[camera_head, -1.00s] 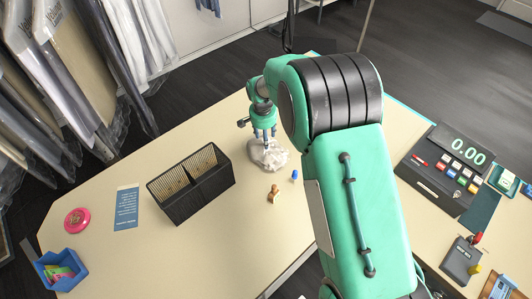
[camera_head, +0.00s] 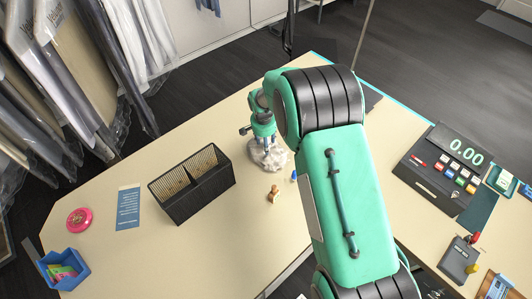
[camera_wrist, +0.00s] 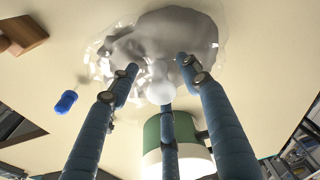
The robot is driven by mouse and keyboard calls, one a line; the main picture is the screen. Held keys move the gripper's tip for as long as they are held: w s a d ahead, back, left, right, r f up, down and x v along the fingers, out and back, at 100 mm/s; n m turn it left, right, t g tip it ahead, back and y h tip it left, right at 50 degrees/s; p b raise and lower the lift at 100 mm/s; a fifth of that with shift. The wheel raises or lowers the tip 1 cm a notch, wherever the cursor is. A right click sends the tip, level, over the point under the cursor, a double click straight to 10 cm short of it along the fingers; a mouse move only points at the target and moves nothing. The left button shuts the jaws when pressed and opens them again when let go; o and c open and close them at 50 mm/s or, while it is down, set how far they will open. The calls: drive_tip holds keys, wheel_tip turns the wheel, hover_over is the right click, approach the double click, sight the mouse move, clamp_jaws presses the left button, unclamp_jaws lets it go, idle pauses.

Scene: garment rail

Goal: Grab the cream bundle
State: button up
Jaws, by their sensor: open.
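The cream bundle (camera_head: 268,156) looks whitish and crumpled, with a shiny clear wrap, and lies on the counter right of the black box. In the wrist view the bundle (camera_wrist: 165,45) fills the top middle. My gripper (camera_head: 265,146) is directly over the bundle, fingers pointing down at it. In the wrist view its blue fingers (camera_wrist: 160,80) are spread apart, with their tips at the bundle's near side. The gripper is open; I cannot tell whether the tips touch the bundle.
A black divided box (camera_head: 192,185) stands left of the bundle. A wooden stamp (camera_head: 273,194) and a small blue piece (camera_head: 294,175) lie close in front. A cash register (camera_head: 442,172) is at the right. Counter space (camera_head: 120,265) at the front left is clear.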

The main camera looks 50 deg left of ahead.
drive_tip(key=shift+c, duration=0.5)
clamp_jaws()
